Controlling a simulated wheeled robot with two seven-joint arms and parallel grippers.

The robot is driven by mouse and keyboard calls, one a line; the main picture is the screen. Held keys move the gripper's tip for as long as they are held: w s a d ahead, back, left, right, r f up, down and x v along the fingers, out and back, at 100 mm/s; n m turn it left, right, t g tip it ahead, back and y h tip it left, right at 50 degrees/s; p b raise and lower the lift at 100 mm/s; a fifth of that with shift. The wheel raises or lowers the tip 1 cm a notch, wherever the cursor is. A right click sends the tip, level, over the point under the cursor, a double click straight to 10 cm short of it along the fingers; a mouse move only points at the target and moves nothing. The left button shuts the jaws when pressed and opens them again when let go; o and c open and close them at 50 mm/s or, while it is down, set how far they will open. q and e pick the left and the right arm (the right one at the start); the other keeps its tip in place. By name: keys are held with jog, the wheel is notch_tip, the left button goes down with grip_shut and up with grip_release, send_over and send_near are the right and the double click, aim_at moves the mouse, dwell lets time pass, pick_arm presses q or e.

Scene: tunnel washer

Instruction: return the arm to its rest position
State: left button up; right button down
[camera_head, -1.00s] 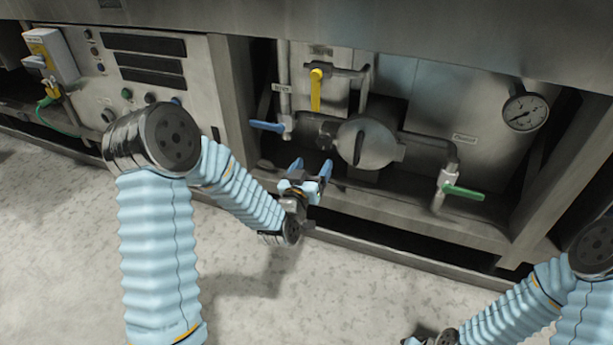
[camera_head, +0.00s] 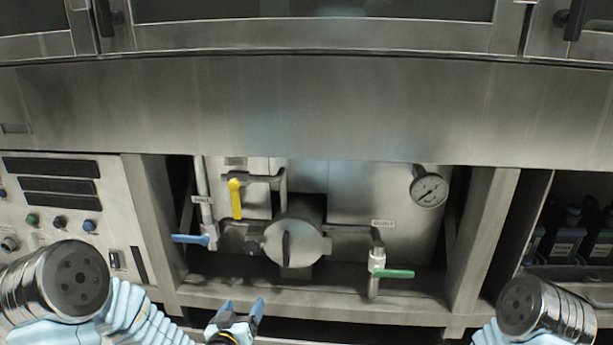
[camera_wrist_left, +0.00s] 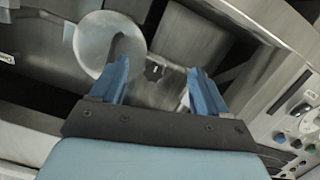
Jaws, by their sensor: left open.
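My left gripper (camera_head: 240,312) is at the bottom of the head view, in front of the washer's lower recess. Its two blue fingers stand apart and nothing is between them. The left wrist view shows the same open fingers (camera_wrist_left: 158,85) pointing toward the recess, apart from the round filter housing (camera_wrist_left: 105,45). My left arm's joint (camera_head: 78,282) is at the lower left of the head view. My right arm's joint (camera_head: 530,310) shows at the lower right; the right gripper is out of view.
The recess holds a yellow lever (camera_head: 236,198), a blue lever (camera_head: 190,239), a green lever (camera_head: 393,273), a round housing (camera_head: 296,243) and a pressure gauge (camera_head: 429,190). A control panel (camera_head: 62,215) is at the left. Dark containers (camera_head: 568,240) sit at the right.

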pick_arm(q)
jog(key=s+d+f+g+h, duration=0.1)
jog(key=s+f+g, duration=0.2)
jog(key=f, duration=0.3)
jog(key=s+d+f+g, duration=0.2)
jog(key=f, duration=0.4)
jog(key=s+d+f+g+h, duration=0.1)
jog(key=s+d+f+g, duration=0.1)
jog(key=s+f+g, duration=0.5)
jog(key=s+d+f+g+h, duration=0.15)
jog(key=s+f, duration=0.35)
jog(key=s, duration=0.5)
notch_tip(320, 180, up, 16)
jog(key=s+g+p, duration=0.1)
jog(key=p, duration=1.6)
jog(key=shift+s+d+g, duration=0.3)
jog(key=shift+d+g, duration=0.05)
jog(key=shift+d, duration=0.1)
jog(key=shift+y, duration=0.25)
